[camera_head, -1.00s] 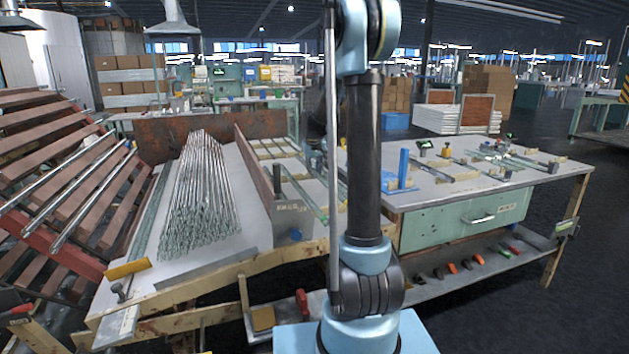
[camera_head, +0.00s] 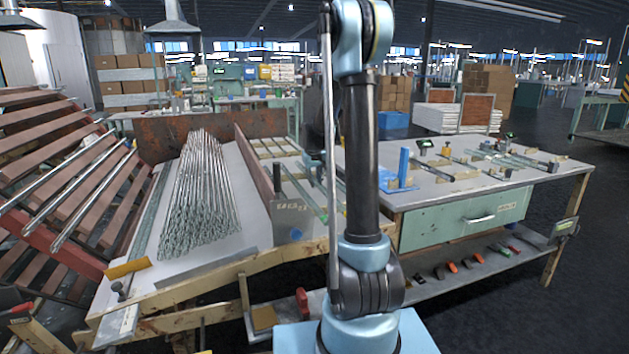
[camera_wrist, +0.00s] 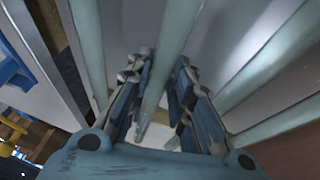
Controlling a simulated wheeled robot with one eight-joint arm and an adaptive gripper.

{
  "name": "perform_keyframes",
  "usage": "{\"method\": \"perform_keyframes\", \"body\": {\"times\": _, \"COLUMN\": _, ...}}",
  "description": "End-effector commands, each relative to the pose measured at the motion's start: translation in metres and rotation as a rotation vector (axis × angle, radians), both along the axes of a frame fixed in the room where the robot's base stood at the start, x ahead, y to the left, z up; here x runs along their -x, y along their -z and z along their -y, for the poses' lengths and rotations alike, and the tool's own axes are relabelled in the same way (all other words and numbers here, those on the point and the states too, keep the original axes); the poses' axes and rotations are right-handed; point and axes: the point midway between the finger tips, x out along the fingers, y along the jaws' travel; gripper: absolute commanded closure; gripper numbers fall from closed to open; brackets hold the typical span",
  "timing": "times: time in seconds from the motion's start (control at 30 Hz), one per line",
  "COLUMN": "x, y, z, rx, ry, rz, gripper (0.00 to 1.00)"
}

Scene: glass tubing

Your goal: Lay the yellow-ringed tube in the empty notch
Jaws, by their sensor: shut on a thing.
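In the wrist view my gripper (camera_wrist: 165,62) is shut on a greenish glass tube (camera_wrist: 172,35). The tube runs from the top of the picture down between the fingers and ends near the palm. No yellow ring shows on the visible part, so I cannot confirm which tube it is. Another glass tube (camera_wrist: 88,40) lies to the left of the fingers, and a further tube (camera_wrist: 272,68) slants on the right. The empty notch cannot be made out. In the head view the arm hides most of the gripper area.
A bundle of glass rods (camera_head: 200,190) lies on the left table, beside a brown upright board (camera_head: 256,160). A grey block (camera_head: 292,217) stands at that table's front. The right-hand bench (camera_head: 440,190) carries a blue upright block (camera_head: 403,165) and small fixtures.

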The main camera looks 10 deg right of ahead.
Motion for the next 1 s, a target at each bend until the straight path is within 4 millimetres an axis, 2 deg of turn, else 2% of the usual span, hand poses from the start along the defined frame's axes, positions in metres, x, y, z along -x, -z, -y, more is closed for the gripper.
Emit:
{"method": "perform_keyframes", "body": {"times": 0.17, "x": 0.0, "y": 0.002, "z": 0.0, "rx": 0.0, "ry": 0.0, "rz": 0.0, "gripper": 1.0}}
{"method": "perform_keyframes", "body": {"times": 0.2, "x": 0.0, "y": 0.002, "z": 0.0, "rx": 0.0, "ry": 0.0, "rz": 0.0, "gripper": 0.7}}
{"method": "perform_keyframes", "body": {"times": 0.27, "x": 0.0, "y": 0.002, "z": 0.0, "rx": 0.0, "ry": 0.0, "rz": 0.0, "gripper": 0.59}}
{"method": "perform_keyframes", "body": {"times": 0.67, "x": 0.0, "y": -0.002, "z": 0.0, "rx": 0.0, "ry": 0.0, "rz": 0.0, "gripper": 0.59}}
{"method": "perform_keyframes", "body": {"times": 1.0, "x": 0.015, "y": -0.041, "z": -0.003, "rx": 0.0, "ry": 0.0, "rz": 0.0, "gripper": 0.59}}
